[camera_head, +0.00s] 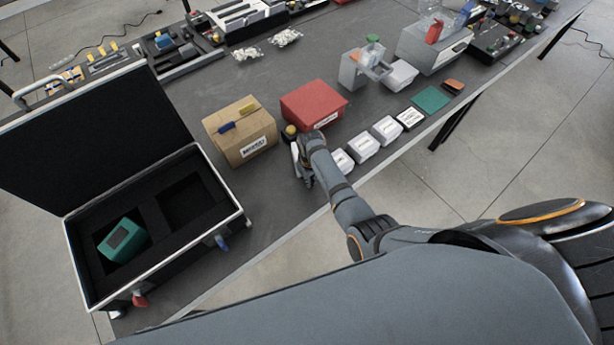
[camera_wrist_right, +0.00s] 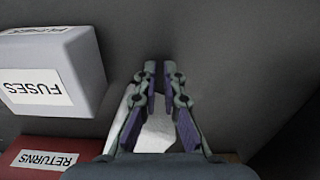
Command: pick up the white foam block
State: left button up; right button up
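The white foam block (camera_wrist_right: 157,131) shows in the right wrist view as a plain white shape behind and between the fingers of my right gripper (camera_wrist_right: 160,72). The left finger covers part of it. The fingertips are apart, with a narrow gap between them, and I see no clear grip on the block. In the head view my right gripper (camera_head: 304,176) points down at the table in front of the red box. A small white patch shows at its left side there; I cannot tell whether that is the block. My left gripper is not in view.
A red box (camera_head: 313,103) and a cardboard box (camera_head: 240,132) stand behind the gripper. A white box labelled FUSES (camera_wrist_right: 52,72) is close on the left in the wrist view. White boxes (camera_head: 363,147) line the table edge. An open black case (camera_head: 152,217) stands at left.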

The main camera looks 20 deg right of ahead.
jog(key=o, duration=1.5)
jog(key=shift+o, duration=0.2)
